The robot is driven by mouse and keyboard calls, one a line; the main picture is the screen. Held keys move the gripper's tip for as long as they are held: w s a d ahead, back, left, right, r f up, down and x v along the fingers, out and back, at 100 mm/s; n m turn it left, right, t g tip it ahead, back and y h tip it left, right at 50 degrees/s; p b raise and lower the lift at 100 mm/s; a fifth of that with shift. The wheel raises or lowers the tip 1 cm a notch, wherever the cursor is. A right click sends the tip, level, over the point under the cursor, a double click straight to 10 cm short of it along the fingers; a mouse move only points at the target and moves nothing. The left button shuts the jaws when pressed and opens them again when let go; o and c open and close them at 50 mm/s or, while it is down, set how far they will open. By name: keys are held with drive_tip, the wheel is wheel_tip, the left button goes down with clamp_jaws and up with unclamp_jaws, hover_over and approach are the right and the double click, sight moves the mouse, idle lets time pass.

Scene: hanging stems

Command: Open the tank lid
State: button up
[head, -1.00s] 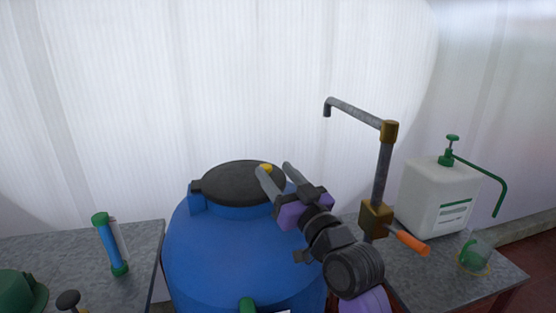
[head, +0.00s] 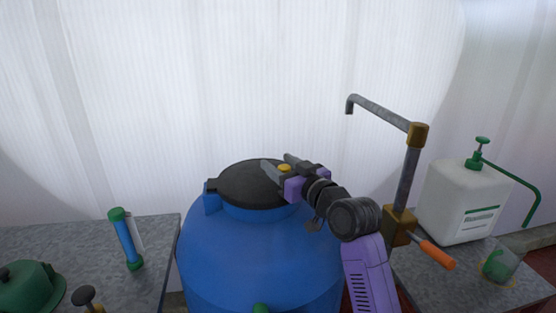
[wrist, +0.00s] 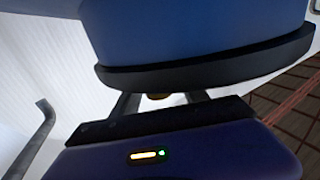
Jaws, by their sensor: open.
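The blue tank (head: 255,250) stands in the middle of the head view. Its round black lid (head: 240,187) lies shut on top. The wrist view shows the tank (wrist: 190,30), the lid's dark rim (wrist: 215,68) and part of the knob (wrist: 157,96) between the fingers. I cannot tell whether the fingers touch the knob or lid.
A grey pipe with brass joints (head: 407,180) and an orange handle (head: 436,255) rises right of my arm. A blue-green tube (head: 127,238) stands on the left bench (head: 60,236).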

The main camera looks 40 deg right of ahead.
drive_tip(key=shift+w+d, duration=0.1)
drive_tip(key=shift+w, duration=0.5)
clamp_jaws()
idle(1.1)
